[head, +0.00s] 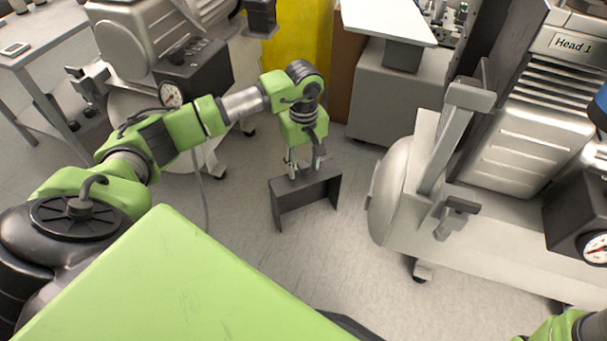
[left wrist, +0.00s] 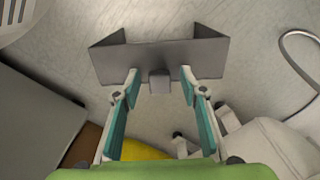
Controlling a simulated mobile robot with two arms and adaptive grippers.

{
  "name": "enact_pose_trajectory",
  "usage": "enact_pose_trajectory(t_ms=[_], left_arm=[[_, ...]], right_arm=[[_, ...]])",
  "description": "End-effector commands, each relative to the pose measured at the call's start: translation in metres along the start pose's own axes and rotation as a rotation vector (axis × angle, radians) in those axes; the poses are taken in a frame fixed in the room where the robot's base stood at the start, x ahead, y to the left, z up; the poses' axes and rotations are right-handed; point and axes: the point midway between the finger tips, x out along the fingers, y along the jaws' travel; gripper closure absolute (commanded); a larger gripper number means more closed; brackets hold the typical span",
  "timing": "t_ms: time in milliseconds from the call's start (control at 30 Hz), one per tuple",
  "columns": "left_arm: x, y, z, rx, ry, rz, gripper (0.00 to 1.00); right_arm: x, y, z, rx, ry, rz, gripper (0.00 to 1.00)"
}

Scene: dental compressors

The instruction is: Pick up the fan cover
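The fan cover (head: 307,193) is a dark grey, U-shaped bent plate with a flat top and legs pointing down. It is upright over the floor; whether its legs touch the floor is hard to tell. My left gripper (head: 306,167) points down right above it. In the left wrist view the cover (left wrist: 160,60) lies at the fingertips, with a small grey block (left wrist: 159,83) on its near side. My left gripper (left wrist: 159,76) is open, one finger on each side of this block, with gaps visible on both sides. My right gripper is out of view.
A compressor labelled Head 1 (head: 515,145) with a pale tank (head: 397,190) stands at the right. Another compressor (head: 150,40) stands at the upper left, and a grey cabinet (head: 385,105) behind. Bare floor (head: 250,235) surrounds the cover.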

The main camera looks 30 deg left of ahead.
Motion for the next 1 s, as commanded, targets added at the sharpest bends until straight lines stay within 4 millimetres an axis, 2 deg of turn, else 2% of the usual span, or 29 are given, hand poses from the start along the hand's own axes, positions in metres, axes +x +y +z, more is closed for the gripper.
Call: enact_pose_trajectory(t_ms=[167,300,333,700,900,1000], left_arm=[[-0.001,0.0,0.0,0.0,0.0,0.0,0.61],[-0.001,0.0,0.0,0.0,0.0,0.0,0.97],[-0.001,0.0,0.0,0.0,0.0,0.0,1.0],[-0.006,0.001,-0.001,0.0,0.002,0.002,1.0],[-0.036,0.0,-0.001,0.0,0.004,0.003,1.0],[-0.052,0.001,-0.001,-0.001,0.003,0.003,1.0]], right_arm=[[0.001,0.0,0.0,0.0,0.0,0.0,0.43],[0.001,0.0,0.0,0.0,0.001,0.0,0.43],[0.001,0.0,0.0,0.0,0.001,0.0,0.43],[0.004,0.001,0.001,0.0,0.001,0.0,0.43],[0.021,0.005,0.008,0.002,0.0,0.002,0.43],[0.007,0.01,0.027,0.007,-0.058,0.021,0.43]])
